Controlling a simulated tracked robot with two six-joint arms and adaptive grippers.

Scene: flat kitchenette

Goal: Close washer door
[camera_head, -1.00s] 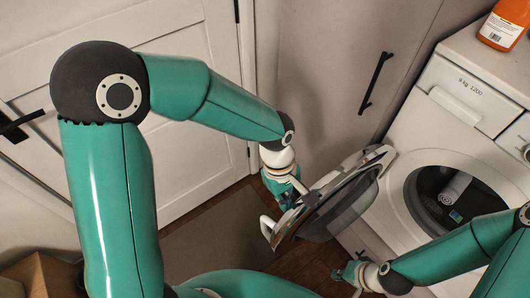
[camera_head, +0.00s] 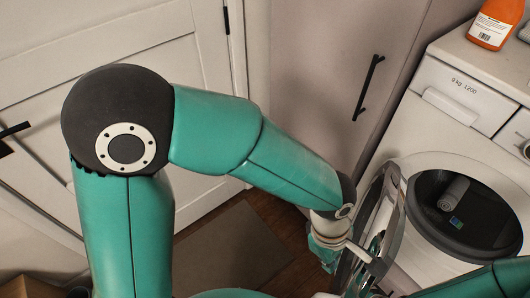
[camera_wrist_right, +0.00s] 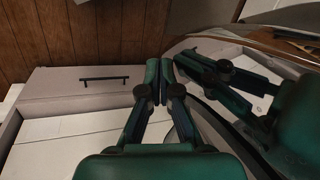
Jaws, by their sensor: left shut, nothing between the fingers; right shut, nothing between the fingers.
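The washer (camera_head: 455,140) stands at the right with its round drum opening (camera_head: 428,190) showing. Its door (camera_head: 397,215) is partly open, standing out from the left side of the opening, with a pale rim and dark glass. My left gripper (camera_head: 328,262) is shut and empty on the door's outer left side; I cannot tell if it touches the door. My right arm crosses the lower right corner of the head view, its gripper mostly hidden.
A tall cabinet (camera_head: 320,90) with a black handle stands left of the washer. An orange bottle (camera_head: 492,22) stands on the washer top. A mat (camera_head: 225,250) lies on the wooden floor before a white room door (camera_head: 120,50).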

